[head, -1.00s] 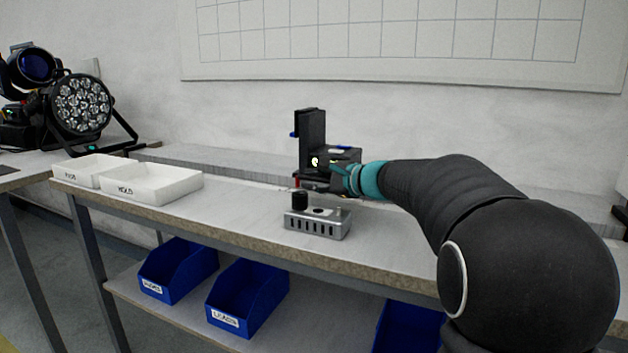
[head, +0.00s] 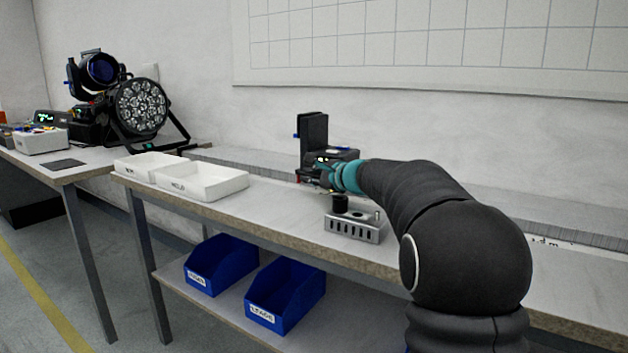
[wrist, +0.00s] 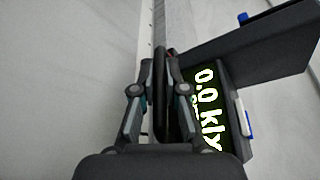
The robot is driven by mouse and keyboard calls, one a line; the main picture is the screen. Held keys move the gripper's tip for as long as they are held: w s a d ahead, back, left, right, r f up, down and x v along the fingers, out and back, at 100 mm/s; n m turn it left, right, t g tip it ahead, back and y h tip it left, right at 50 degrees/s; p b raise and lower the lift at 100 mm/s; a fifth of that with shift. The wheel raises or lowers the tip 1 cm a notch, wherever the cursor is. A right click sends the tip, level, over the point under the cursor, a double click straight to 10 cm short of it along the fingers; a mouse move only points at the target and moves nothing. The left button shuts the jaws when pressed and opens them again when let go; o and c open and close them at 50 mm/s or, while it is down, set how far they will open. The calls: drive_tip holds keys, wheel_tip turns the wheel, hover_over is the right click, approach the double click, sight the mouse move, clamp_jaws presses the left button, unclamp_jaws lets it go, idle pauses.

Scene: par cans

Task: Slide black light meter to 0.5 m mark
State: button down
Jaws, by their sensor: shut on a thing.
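The black light meter (head: 313,135) stands on the bench behind the silver slotted block, with its tall black plate upright. In the wrist view its green-and-white display (wrist: 207,110) reads "0.0 klx", and the dark plate (wrist: 255,45) reaches to the upper right. My gripper (head: 326,170) is at the meter's near side. In the wrist view my gripper (wrist: 160,75) is shut on a thin dark part of the light meter. A pale scale strip (wrist: 159,25) runs away past the fingers; its marks cannot be read. The 0.5 m mark cannot be made out.
The silver slotted block (head: 355,228) with a black knob stands close in front of the meter. White trays (head: 218,186) are on the bench to the left. Blue bins (head: 285,295) sit on the shelf below. Stage lights (head: 140,108) stand further left.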

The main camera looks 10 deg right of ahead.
drive_tip(key=shift+w+a, duration=0.5)
drive_tip(key=shift+w, duration=0.05)
drive_tip(key=c, duration=1.2)
unclamp_jaws()
drive_tip(key=v, duration=1.2)
